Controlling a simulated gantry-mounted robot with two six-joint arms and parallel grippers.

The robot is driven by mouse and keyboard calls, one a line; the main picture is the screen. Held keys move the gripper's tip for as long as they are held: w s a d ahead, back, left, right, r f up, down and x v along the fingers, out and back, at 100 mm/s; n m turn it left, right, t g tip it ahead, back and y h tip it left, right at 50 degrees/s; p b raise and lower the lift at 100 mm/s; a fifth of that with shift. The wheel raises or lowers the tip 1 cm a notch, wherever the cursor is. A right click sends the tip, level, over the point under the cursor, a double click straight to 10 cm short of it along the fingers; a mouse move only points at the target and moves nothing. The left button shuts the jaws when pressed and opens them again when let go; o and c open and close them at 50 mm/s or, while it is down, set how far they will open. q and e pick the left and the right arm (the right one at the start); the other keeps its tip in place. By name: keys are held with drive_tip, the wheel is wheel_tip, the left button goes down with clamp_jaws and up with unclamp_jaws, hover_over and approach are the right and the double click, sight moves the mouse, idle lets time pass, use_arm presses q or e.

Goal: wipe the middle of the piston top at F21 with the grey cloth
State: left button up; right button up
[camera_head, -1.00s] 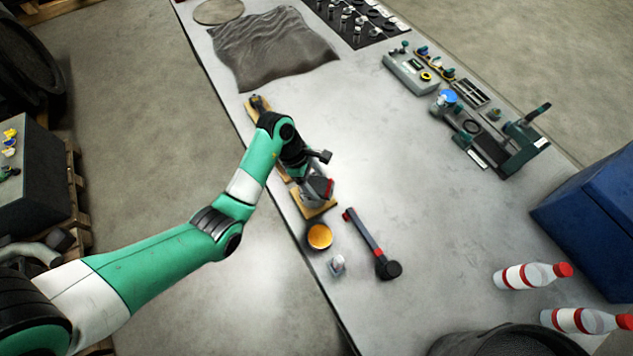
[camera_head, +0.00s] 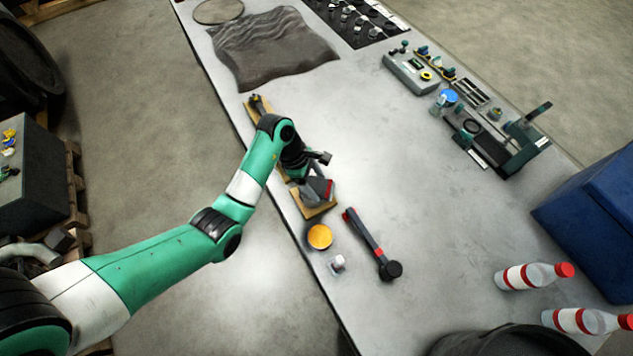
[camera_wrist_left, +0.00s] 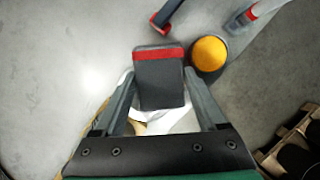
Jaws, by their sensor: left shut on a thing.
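My left gripper (camera_head: 308,181) is low over the bench's left edge, above a wooden block (camera_head: 317,209). In the left wrist view its two fingers (camera_wrist_left: 163,103) are shut on a flat dark grey piece with a red band, which looks like the folded grey cloth (camera_wrist_left: 160,85). The cloth also shows in the head view (camera_head: 320,187). A pale metal part, seemingly the piston (camera_wrist_left: 172,121), shows below the cloth between the fingers. Most of its top is hidden, and I cannot tell if the cloth touches it. No F21 label is legible. My right gripper is not in view.
An orange-topped round tin (camera_head: 319,237), a small clear-and-white item (camera_head: 338,263) and a red-and-black tool (camera_head: 372,244) lie close by. A crumpled grey sheet (camera_head: 270,48) lies farther back. Bottles (camera_head: 533,275) and a blue bin (camera_head: 595,215) are right. The bench middle is clear.

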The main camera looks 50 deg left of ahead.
use_arm(q)
drive_tip(key=shift+f, duration=0.55)
